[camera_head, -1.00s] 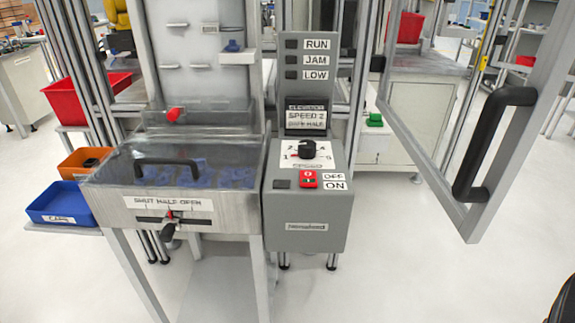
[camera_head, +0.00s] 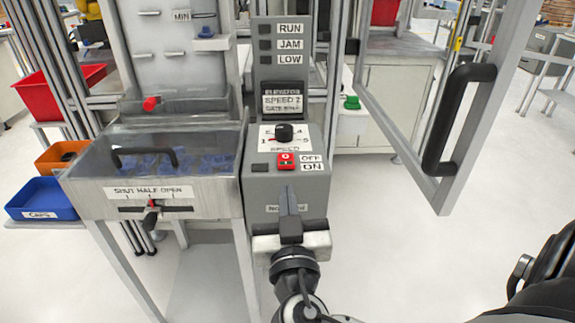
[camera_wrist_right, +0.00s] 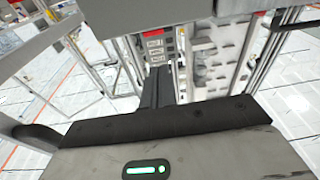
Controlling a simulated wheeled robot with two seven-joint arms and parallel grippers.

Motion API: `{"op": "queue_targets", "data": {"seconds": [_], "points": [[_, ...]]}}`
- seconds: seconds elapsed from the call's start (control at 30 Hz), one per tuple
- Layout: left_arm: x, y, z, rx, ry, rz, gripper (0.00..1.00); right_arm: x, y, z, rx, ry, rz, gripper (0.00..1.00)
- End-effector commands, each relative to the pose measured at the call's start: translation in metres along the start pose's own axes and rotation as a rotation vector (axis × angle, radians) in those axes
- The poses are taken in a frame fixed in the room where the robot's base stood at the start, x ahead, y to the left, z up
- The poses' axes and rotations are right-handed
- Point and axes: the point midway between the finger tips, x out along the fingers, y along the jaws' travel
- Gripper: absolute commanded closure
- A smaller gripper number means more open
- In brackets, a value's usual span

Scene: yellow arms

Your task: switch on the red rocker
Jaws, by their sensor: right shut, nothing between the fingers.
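The red rocker (camera_head: 286,161) sits on the sloped face of the grey control box, beside the OFF and ON labels (camera_head: 312,162). My right gripper (camera_head: 289,190) is shut and empty, in front of the box and just below the rocker in the head view. A small gap shows in the picture between fingertips and rocker; I cannot tell the depth. In the right wrist view the shut fingers (camera_wrist_right: 159,70) point toward the labelled panel (camera_wrist_right: 154,44); the rocker is not clear there. My left gripper is not in view.
A black speed knob (camera_head: 284,132) stands just above the rocker. Left is a clear-lidded hopper with a black handle (camera_head: 145,155) and a SHUT HALF OPEN lever (camera_head: 151,215). An open framed door with a black handle (camera_head: 455,120) stands at the right. Floor between is clear.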

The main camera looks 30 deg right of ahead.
Motion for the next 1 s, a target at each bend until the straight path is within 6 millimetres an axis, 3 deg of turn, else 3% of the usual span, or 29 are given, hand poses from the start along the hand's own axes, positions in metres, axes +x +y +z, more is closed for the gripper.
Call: {"op": "queue_targets", "data": {"seconds": [0.13, 0.57, 1.0], "points": [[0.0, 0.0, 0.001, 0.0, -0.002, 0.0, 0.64, 0.001, 0.004, -0.018, 0.042, 0.076, 0.034, 1.0], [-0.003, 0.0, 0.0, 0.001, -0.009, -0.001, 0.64, 0.009, 0.005, -0.021, 0.041, 0.078, 0.034, 1.0], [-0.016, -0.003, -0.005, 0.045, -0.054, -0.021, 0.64, 0.096, 0.008, -0.03, 0.037, 0.079, 0.036, 1.0]]}}
